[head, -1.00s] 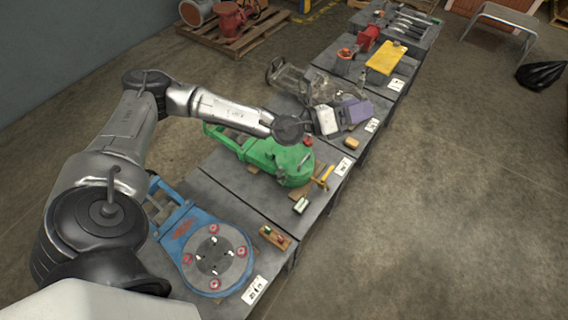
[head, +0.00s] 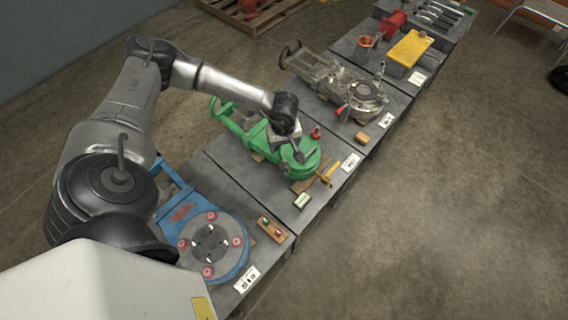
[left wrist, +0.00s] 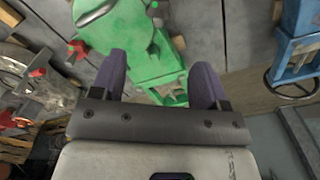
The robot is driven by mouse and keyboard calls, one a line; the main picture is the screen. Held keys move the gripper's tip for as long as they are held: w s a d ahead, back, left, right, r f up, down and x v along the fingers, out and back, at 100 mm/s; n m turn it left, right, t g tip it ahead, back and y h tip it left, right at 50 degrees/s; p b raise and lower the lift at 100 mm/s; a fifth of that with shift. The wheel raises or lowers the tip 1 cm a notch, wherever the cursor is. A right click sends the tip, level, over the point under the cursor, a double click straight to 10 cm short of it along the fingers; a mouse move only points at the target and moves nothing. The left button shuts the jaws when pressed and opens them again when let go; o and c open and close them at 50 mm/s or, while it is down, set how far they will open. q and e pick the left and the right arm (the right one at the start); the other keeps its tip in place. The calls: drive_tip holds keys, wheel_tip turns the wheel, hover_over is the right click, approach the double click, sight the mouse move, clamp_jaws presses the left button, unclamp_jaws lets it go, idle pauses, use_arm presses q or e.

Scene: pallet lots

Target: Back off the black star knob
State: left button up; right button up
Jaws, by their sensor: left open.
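I cannot make out a black star knob for certain in either view. Behind the gap is the frame of the green machine (left wrist: 110,28), whose rounded body fills the upper left. Whether the fingers touch it I cannot tell. My right gripper is out of view.
A blue machine with a round plate (head: 243,256) stands in front. A grey machine (head: 318,68) with a red handle stands behind the green one. A yellow plate (head: 410,48) lies farther back. Small blocks lie along the table edge; open floor is at right.

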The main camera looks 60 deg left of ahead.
sight(284, 162)
use_arm(q)
drive_tip(key=shift+f, duration=0.25)
wheel_tip(284, 162, down, 13)
drive_tip(key=shift+f+b, duration=0.15)
drive_tip(key=shift+b, duration=0.75)
drive_tip(key=c, duration=0.9)
drive_tip(key=shift+d, duration=0.1)
